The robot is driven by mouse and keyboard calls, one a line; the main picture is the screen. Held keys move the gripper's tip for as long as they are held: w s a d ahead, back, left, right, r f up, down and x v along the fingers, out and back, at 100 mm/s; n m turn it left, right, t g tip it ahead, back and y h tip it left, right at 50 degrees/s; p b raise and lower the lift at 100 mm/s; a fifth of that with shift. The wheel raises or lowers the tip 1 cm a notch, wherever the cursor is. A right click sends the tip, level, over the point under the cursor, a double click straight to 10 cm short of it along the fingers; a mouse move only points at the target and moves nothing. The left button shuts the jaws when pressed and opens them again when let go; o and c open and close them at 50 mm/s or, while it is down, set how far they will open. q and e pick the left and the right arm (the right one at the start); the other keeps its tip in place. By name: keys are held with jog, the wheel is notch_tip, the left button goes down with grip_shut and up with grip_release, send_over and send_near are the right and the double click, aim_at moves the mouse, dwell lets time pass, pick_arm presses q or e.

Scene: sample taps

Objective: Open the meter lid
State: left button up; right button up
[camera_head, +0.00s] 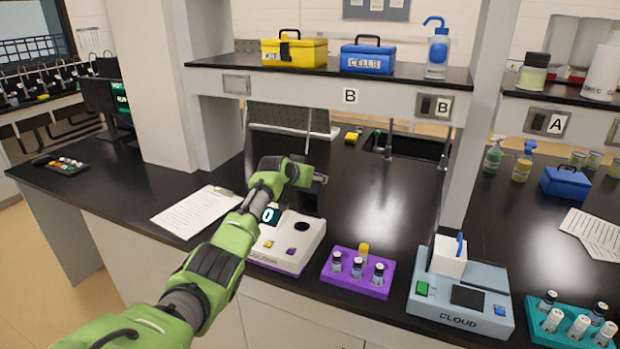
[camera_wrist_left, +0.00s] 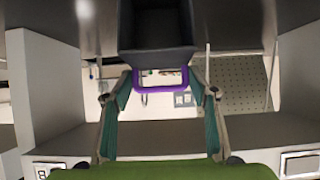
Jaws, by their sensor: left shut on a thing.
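The left meter (camera_head: 285,250), white with a purple base, stands near the bench's front edge, with a lit display on its left. My left gripper (camera_head: 317,180) is above its back part, and my green arm hides some of the meter. In the left wrist view, my left gripper (camera_wrist_left: 162,76) has a finger on each side of a purple handle (camera_wrist_left: 162,91) and is shut on it. The handle is joined to a dark, box-like lid (camera_wrist_left: 157,32). How far the lid is raised is hard to tell. My right gripper is not in view.
A purple rack (camera_head: 345,285) with several vials stands right of the meter. Beyond it is a grey CLOUD meter (camera_head: 435,295) with a white lid (camera_head: 447,258), then a teal rack (camera_head: 565,335). A paper (camera_head: 195,212) lies left. A shelf (camera_head: 400,72) overhangs behind.

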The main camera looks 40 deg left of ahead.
pick_arm(q)
jog(key=o, duration=1.3)
jog(key=shift+w+r, duration=0.25)
jog(key=shift+r, duration=0.45)
jog(key=shift+s+d+f, duration=0.1)
jog(key=shift+d+f, duration=0.05)
jog(key=shift+f, duration=0.05)
jog(key=shift+s+r, duration=0.3)
jog(key=shift+s, duration=0.4)
jog(key=shift+v, duration=5.3)
jog(key=shift+d, duration=0.2)
